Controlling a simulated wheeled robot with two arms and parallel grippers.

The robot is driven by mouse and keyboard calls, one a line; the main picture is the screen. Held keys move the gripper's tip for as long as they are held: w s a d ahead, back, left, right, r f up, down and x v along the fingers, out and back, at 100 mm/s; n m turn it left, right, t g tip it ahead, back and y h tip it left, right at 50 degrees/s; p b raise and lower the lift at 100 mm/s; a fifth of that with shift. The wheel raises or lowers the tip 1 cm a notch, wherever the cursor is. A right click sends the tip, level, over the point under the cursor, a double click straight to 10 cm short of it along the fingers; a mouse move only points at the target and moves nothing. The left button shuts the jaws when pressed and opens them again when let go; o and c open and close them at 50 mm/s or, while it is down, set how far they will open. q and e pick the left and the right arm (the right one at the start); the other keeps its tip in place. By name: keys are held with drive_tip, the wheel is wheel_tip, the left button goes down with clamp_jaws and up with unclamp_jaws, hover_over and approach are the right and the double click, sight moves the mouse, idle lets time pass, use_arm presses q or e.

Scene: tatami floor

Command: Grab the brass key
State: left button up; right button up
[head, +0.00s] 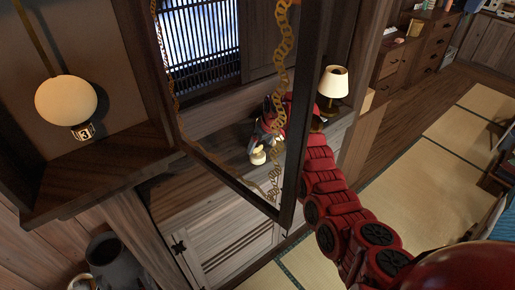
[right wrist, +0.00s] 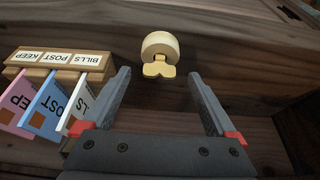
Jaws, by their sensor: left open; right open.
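What looks like the brass key (right wrist: 159,68) is a pale yellow, two-lobed piece under a round, cream-yellow head, at the top middle of the right wrist view. My right gripper (right wrist: 158,76) is open, with its grey fingers on either side of and just short of this piece; I see no contact. In the head view my red right arm reaches behind a dark wooden frame to the right gripper (head: 266,140). A small pale yellow thing (head: 258,157) below it seems to be the same piece; the frame and arm partly hide this area. My left gripper is not in view.
The dark frame (head: 294,150) and a gold chain (head: 281,60) stand close to my right arm. A letter rack (right wrist: 58,60) with coloured cards is left of the right gripper. A lamp (head: 333,83) is behind the arm. A globe light (head: 66,100) is at left.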

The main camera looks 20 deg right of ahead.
drive_tip(key=shift+p+x, duration=0.45)
drive_tip(key=shift+x, duration=0.95)
drive_tip(key=c, duration=1.4)
